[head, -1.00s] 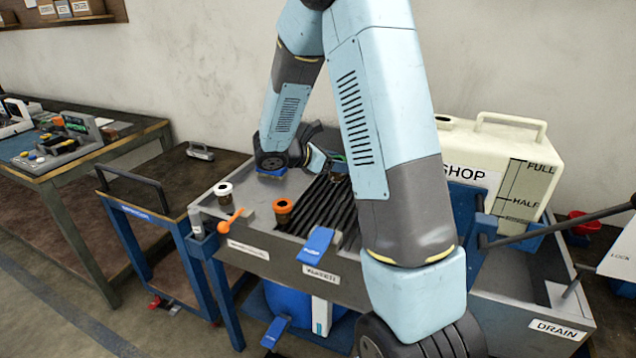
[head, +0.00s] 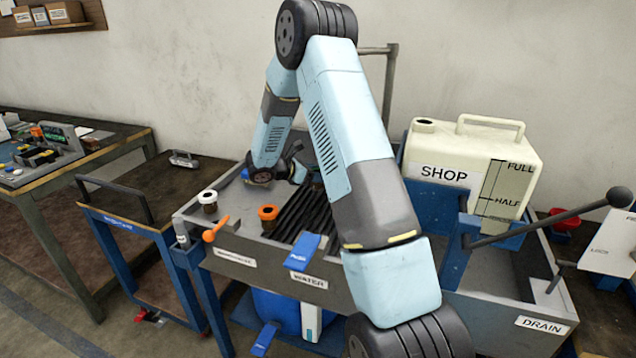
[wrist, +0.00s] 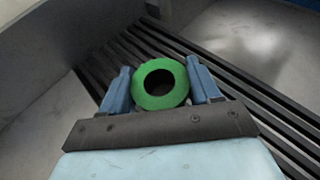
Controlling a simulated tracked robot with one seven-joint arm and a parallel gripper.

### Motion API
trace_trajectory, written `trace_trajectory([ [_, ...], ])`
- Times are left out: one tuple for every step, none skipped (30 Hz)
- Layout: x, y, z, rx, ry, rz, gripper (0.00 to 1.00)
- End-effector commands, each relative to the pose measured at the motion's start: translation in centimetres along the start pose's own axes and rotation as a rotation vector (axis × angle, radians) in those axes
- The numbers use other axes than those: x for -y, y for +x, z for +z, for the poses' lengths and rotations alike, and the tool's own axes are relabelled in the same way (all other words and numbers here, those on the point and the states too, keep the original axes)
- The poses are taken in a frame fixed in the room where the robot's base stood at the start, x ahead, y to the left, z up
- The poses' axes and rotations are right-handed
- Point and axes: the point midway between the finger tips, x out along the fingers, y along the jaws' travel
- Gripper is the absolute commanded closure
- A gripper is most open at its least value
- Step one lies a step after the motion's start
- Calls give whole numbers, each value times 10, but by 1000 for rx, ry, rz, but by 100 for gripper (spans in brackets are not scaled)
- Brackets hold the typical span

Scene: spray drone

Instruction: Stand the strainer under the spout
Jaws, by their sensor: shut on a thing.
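In the wrist view my gripper (wrist: 158,66) is shut on a green-rimmed round piece (wrist: 140,98) with a dark hole, seen from above, one blue finger on each side. I take it to be the strainer; its lower part is hidden. It is over dark slats (wrist: 232,84); I cannot tell whether it touches them. In the head view my arm hides most of the gripper and the piece. A grey post with a short side arm (head: 390,85) rises behind my arm; I cannot tell whether it is the spout.
A white-rimmed cup (head: 208,201) and an orange-rimmed cup (head: 268,213) stand at the grey bench's left. An orange-ended lever (head: 213,233) and a blue WATER pedal (head: 303,252) are at its front. The SHOP tank (head: 470,165) stands right. A blue-framed cart (head: 125,215) is left.

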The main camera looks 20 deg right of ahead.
Motion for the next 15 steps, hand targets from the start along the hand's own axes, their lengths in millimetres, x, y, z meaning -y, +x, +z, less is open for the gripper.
trace_trajectory([
  [-2,2,-3,0,0,-1,72],
  [-4,4,-4,-1,0,-2,72],
  [-3,6,-9,-1,-1,-2,72],
  [-3,8,-14,-1,-1,-2,72],
  [-3,9,-18,0,-2,-2,72],
  [-3,11,-23,0,-2,-1,72],
  [-3,12,-26,0,-2,0,72],
  [-4,13,-28,0,-1,0,72],
  [-4,14,-31,-1,0,0,72],
  [-4,14,-32,-1,1,1,72],
  [-4,14,-32,-1,1,1,72],
  [-4,14,-31,0,2,1,72],
  [-4,14,-31,0,2,1,72],
  [-4,14,-31,0,2,1,72],
  [-4,14,-31,0,1,1,72],
])
